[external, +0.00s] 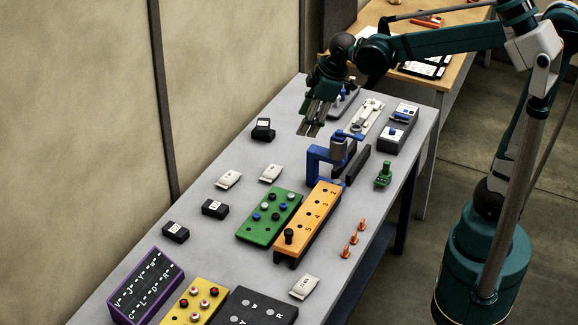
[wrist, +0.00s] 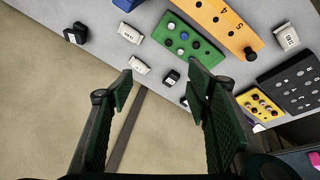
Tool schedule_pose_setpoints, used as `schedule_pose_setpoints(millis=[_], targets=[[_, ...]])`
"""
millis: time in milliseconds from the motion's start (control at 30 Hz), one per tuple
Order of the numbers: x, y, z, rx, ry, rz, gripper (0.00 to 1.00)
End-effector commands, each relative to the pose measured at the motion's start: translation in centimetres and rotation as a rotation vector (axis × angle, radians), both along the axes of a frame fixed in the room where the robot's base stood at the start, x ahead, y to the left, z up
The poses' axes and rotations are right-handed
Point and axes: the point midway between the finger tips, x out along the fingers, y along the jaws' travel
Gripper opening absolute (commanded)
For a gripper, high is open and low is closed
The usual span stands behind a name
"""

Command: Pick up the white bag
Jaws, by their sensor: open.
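My gripper (external: 310,127) is over the far part of the table, apart from the bags. In the wrist view my gripper (wrist: 160,82) is open, with nothing between its fingers.
A green panel (external: 269,217) and an orange panel (external: 308,220) stand mid-table. A blue clamp-like fixture (external: 318,165) stands behind them. Small black boxes (external: 215,208) (external: 263,130) lie near the bags. The wall (external: 80,120) runs along the table's left edge.

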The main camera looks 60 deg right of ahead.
Motion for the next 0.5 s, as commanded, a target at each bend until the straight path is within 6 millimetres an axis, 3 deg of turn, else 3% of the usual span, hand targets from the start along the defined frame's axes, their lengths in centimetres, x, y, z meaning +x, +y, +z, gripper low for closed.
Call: schedule_pose_setpoints(millis=[500], targets=[[8.7, -0.2, -2.9, -0.067, 0.089, 0.195, 0.49]])
